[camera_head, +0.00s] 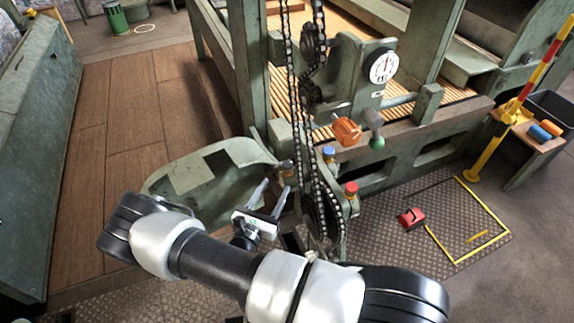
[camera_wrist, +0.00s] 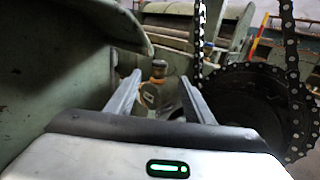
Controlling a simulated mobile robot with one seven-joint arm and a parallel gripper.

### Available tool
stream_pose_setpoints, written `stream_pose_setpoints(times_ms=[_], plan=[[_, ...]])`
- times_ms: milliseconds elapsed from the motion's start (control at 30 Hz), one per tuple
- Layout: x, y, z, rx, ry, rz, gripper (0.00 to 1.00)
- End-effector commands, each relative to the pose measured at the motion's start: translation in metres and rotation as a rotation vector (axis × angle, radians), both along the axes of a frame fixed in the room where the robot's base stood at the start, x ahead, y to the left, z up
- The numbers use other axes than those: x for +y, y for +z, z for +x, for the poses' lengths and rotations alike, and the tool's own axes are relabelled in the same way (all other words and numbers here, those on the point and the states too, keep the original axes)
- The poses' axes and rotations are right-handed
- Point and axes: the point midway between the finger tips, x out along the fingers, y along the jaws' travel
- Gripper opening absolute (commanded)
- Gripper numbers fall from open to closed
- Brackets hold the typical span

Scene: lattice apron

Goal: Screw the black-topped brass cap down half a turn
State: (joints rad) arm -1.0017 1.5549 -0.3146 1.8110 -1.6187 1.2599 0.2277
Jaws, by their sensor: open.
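The black-topped brass cap (camera_wrist: 159,70) shows in the wrist view, upright on a brass-coloured fitting, between my two fingers in the picture and beyond their tips. In the head view the cap (camera_head: 286,165) is small and partly hard to make out, just past my fingertips, beside the chain. My gripper (camera_head: 275,185) is open and empty. Its fingers also show in the wrist view (camera_wrist: 160,79), spread to either side of the cap. I see no contact between fingers and cap.
A chain and sprocket (camera_wrist: 255,105) stand close on the right of my gripper. A green curved guard (camera_head: 225,175) is close on the left. A blue cap (camera_head: 328,152) and a red cap (camera_head: 351,188) stand nearby. A red object (camera_head: 412,218) lies on the floor plate.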

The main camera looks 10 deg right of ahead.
Motion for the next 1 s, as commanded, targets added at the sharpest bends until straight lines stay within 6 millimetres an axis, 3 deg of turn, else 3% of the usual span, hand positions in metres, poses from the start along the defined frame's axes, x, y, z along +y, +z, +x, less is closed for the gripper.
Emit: stream_pose_setpoints(times_ms=[300, 500, 700, 1000], plan=[[-0.041, -0.001, 0.058, 0.0, -0.002, 0.0, 0.48], [-0.058, -0.001, 0.084, 0.0, -0.002, 0.001, 0.48], [-0.065, 0.0, 0.096, 0.001, 0.0, -0.001, 0.48], [-0.066, 0.0, 0.097, 0.001, 0.0, 0.0, 0.44]])
